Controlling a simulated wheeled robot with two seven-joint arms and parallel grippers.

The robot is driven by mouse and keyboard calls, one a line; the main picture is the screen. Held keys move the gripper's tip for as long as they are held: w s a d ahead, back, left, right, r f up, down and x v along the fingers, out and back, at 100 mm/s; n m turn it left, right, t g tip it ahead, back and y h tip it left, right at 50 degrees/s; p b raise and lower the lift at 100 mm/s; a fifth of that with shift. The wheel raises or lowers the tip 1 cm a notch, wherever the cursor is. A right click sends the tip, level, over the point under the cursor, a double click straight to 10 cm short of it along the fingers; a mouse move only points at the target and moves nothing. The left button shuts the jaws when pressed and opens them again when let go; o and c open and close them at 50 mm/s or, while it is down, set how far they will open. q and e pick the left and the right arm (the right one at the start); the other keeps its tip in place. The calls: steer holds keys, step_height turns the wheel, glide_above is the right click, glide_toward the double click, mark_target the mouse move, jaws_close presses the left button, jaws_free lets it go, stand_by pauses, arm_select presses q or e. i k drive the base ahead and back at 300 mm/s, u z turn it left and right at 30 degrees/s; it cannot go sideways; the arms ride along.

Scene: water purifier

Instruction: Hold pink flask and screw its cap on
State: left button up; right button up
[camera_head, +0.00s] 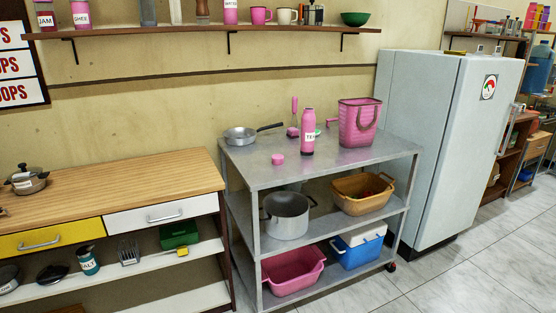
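The pink flask (307,137) stands upright on the top of the grey metal cart (262,179), with a white label on its front that appears to read "TEA". A small round pink cap (278,159) lies on the cart top to the left of the flask and apart from it. The flask's narrow top shows above its shoulder; I cannot tell its details at this size. Neither of my grippers is in view.
A pan (240,134) stands at the cart's back left. A pink basket (359,124) stands right of the flask, and a pink long-handled utensil (294,114) is behind it. The cart's front top is clear. A white fridge (427,150) stands right; a wooden counter (120,190) stands left.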

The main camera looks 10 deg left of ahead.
mark_target(308, 118)
steer(key=u, duration=0.1)
steer(key=i, duration=1.8)
steer(key=z, duration=0.25)
